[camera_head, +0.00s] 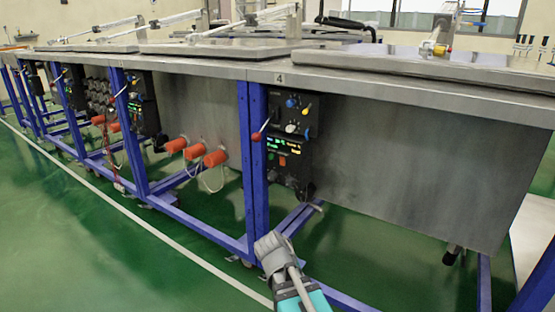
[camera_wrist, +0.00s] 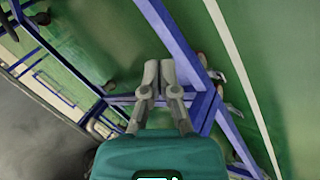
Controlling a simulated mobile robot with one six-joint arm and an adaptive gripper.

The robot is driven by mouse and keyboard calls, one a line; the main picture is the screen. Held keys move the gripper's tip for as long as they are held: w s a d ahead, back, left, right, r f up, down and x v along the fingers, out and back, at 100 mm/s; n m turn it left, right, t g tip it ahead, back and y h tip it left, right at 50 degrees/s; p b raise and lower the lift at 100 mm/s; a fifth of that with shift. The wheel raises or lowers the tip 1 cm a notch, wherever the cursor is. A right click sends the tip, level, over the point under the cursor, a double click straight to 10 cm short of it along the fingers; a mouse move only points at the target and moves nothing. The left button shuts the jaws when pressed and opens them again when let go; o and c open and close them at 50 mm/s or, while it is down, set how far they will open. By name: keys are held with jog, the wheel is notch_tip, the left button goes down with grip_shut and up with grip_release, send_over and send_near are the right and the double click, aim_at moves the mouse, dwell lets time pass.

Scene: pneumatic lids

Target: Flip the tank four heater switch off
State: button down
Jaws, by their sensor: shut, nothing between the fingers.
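The black control panel (camera_head: 289,127) of tank four hangs under the bench edge beside the number 4 label (camera_head: 279,78). It carries blue, yellow and white knobs, a red-ball lever (camera_head: 257,136), lit green displays and an orange-red lit switch (camera_head: 283,161). I cannot tell which control is the heater switch or how it is set. My gripper (camera_head: 267,240) is below the panel in the head view, apart from it. In the wrist view my gripper (camera_wrist: 158,66) is shut and empty, with blue frame bars and green floor beyond its fingers. The panel cannot be made out there.
A blue frame post (camera_head: 248,170) stands just left of the panel, and a lower blue bar (camera_head: 300,218) runs near my gripper. The grey tank wall (camera_head: 420,165) fills the right. Orange fittings (camera_head: 215,158) stick out on the left. Green floor (camera_head: 110,250) is open in front.

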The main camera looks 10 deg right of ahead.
aim_at(281, 160)
jog(key=w+a+r+n+t+h+p, duration=0.2)
jog(key=w+a+r+t, duration=0.1)
jog(key=r, duration=0.5)
jog(key=w+a+r+n+t+h+p, duration=0.3)
jog(key=a+r+t, duration=0.2)
jog(key=r, duration=0.4)
jog(key=w+a+r+n+t+h+p, duration=0.2)
jog(key=w+a+r+t+h, duration=0.1)
jog(key=r, duration=0.6)
jog(key=shift+w+a+r+t, duration=0.15)
jog(key=shift+w+a+t, duration=0.25)
jog(key=shift+w+a, duration=0.2)
jog(key=shift+d, duration=0.1)
jog(key=shift+p+x, duration=1.05)
jog(key=shift+x, duration=5.95)
